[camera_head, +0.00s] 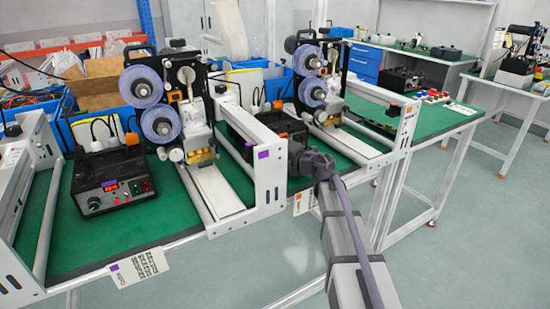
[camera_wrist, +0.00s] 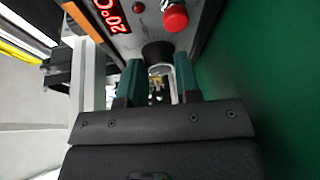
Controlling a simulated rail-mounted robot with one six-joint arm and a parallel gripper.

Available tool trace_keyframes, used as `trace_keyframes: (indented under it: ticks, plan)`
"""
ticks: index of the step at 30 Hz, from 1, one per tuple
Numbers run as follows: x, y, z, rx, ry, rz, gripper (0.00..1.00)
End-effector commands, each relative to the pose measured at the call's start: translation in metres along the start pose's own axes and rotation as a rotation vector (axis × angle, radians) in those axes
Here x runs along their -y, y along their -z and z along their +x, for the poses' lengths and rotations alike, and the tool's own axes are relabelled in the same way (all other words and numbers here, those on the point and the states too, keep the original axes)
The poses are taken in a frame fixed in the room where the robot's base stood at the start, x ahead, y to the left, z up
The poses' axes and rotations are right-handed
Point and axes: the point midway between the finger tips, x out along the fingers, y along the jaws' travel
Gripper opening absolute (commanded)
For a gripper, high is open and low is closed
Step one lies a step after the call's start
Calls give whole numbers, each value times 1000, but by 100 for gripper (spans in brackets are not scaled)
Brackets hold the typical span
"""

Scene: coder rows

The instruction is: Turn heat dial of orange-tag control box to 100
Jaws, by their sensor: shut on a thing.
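The orange-tag control box (camera_wrist: 140,28) fills the top of the wrist view, tilted. Its orange tag (camera_wrist: 84,20) is at the panel's upper left. Its lit red display (camera_wrist: 108,15) reads about 20°C, partly cut off by the frame edge. The black heat dial (camera_wrist: 157,52) sits at the panel's lower edge in that view. My gripper (camera_wrist: 158,72) has its two green fingers on either side of the dial and is shut on it.
A red button (camera_wrist: 175,17) is close to the dial. A second control box (camera_head: 110,185) with a purple tag stands at left on the green bench (camera_head: 160,230). White frame rails (camera_head: 265,170) flank the workplace. Spool machines (camera_head: 160,100) stand behind.

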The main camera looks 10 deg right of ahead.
Motion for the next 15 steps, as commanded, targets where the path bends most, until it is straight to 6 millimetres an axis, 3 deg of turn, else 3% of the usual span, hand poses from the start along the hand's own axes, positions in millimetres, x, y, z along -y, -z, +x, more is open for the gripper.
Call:
trace_keyframes:
  ticks: [15]
  plan:
    - [1, 0, 0, -7, -47, 117, 6]
